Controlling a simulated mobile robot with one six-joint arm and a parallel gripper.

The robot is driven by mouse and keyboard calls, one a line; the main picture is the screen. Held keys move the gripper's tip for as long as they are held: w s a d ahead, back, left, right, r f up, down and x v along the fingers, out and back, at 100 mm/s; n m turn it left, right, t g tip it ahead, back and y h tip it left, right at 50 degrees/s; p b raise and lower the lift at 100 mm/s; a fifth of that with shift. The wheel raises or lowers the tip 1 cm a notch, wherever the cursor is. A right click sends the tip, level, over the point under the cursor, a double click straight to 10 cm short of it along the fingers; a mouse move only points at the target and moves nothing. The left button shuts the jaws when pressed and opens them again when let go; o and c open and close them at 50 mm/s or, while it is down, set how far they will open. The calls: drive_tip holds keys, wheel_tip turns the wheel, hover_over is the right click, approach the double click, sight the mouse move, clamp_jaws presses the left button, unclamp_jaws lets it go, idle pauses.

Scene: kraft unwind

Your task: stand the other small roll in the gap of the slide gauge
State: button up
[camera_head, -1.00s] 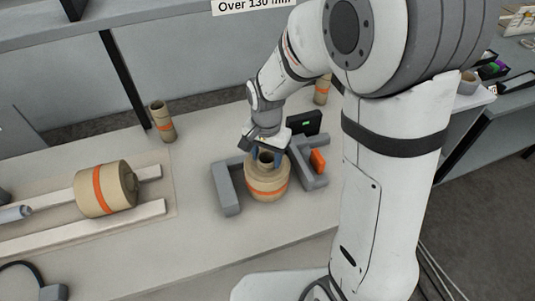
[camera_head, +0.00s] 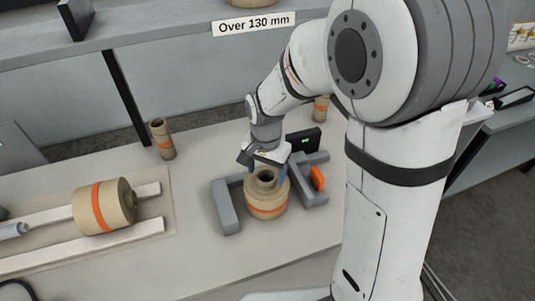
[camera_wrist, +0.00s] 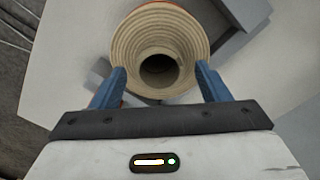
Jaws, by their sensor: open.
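A brown kraft roll (camera_head: 266,198) with an orange band stands upright between the grey arms of the slide gauge (camera_head: 226,208). My gripper (camera_head: 268,180) is above it, open, with its blue fingers on either side of the core tube. In the wrist view, my gripper (camera_wrist: 160,78) has its fingertips at opposite sides of the core of the roll (camera_wrist: 160,25). Whether the fingers touch the roll I cannot tell. The gauge has an orange part (camera_head: 317,178) on its right arm and a dark display (camera_head: 303,141) behind.
A larger banded roll (camera_head: 118,202) lies on pale rails (camera_head: 115,236) at the left. Slim banded tubes stand at the back, one left (camera_head: 164,145) and one (camera_head: 320,108) partly behind my arm. The bench front left of the gauge is clear.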

wheel_tip(320, 180, up, 11)
drive_tip(key=s+d+r+n+t, duration=0.1)
drive_tip(key=s+d+n+t, duration=0.2)
drive_tip(key=s+d, duration=0.9)
drive_tip(key=s+n, duration=0.1)
drive_tip(key=n, duration=0.1)
drive_tip(key=shift+s+d+n, duration=0.15)
drive_tip(key=shift+s+n, duration=0.2)
drive_tip(key=shift+n, duration=0.05)
